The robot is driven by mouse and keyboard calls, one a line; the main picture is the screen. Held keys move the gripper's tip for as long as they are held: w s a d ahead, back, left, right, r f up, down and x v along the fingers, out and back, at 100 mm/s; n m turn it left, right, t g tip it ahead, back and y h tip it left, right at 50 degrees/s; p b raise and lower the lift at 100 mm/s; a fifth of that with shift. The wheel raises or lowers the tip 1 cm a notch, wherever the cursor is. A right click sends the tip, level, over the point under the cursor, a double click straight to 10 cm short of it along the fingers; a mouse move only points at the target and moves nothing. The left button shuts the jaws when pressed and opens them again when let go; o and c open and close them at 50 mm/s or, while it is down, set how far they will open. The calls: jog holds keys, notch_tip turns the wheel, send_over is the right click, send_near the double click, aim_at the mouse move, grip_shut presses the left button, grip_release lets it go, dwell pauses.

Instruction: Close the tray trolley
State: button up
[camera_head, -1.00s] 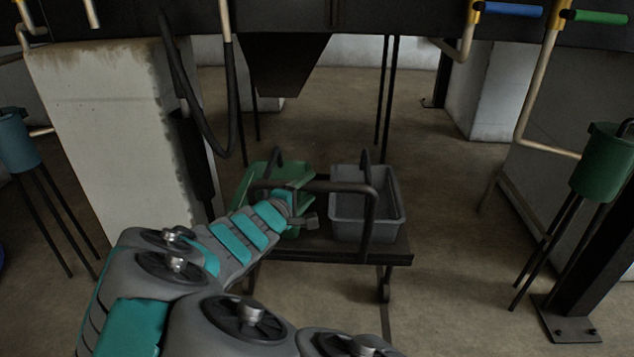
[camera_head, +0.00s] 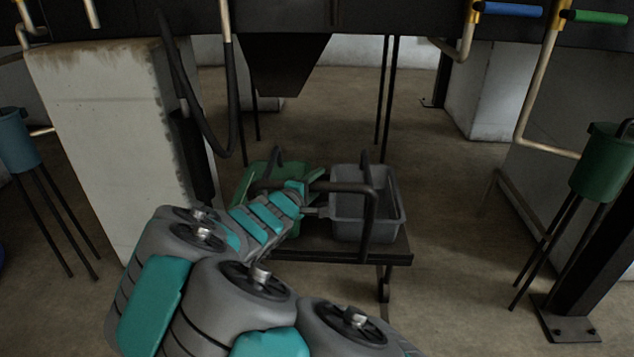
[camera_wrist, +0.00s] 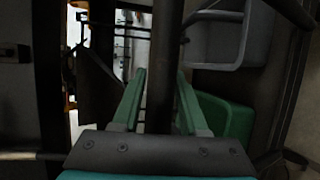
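The tray trolley (camera_head: 360,255) is a low dark frame on the floor below a dark overhead structure. It carries a green tray (camera_head: 250,185) on the left and a grey tray (camera_head: 398,222) on the right. A dark bent handle bar (camera_head: 371,215) rises at its front. My gripper (camera_head: 310,197) is at the left part of this bar, in front of the trays; the arm partly hides the green tray. In the wrist view, its two green fingers (camera_wrist: 160,88) stand apart, one on each side of a dark bar (camera_wrist: 162,60). Firm contact is not visible.
A pale concrete pillar (camera_head: 110,140) stands left of the trolley. A black hose (camera_head: 190,100) hangs beside it. A green bucket on a stand (camera_head: 600,165) is at right, a blue one (camera_head: 18,140) at left. Floor (camera_head: 450,190) right of the trolley is clear.

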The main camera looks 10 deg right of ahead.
grip_shut()
dwell(1.0)
